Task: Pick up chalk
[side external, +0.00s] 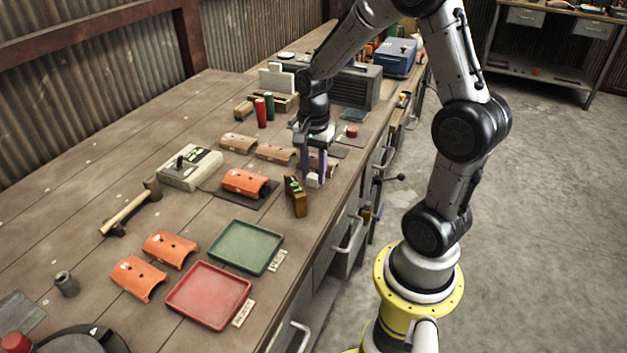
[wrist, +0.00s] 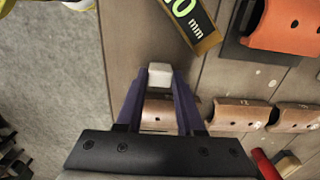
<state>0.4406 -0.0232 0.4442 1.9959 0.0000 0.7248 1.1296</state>
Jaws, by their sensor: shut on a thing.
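The chalk (side external: 314,181) is a small white block at the tips of my gripper (side external: 313,174), low over the front part of the wooden bench. In the wrist view, the chalk (wrist: 160,74) sits between the ends of the two purple fingers of my gripper (wrist: 159,82). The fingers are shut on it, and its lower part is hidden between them. I cannot tell whether the chalk touches the bench or is slightly above it.
A yellow-and-black block (side external: 295,195) stands just left of the chalk. Green (side external: 246,247) and red (side external: 208,295) trays lie nearer the camera. The bench's front edge is close on the right.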

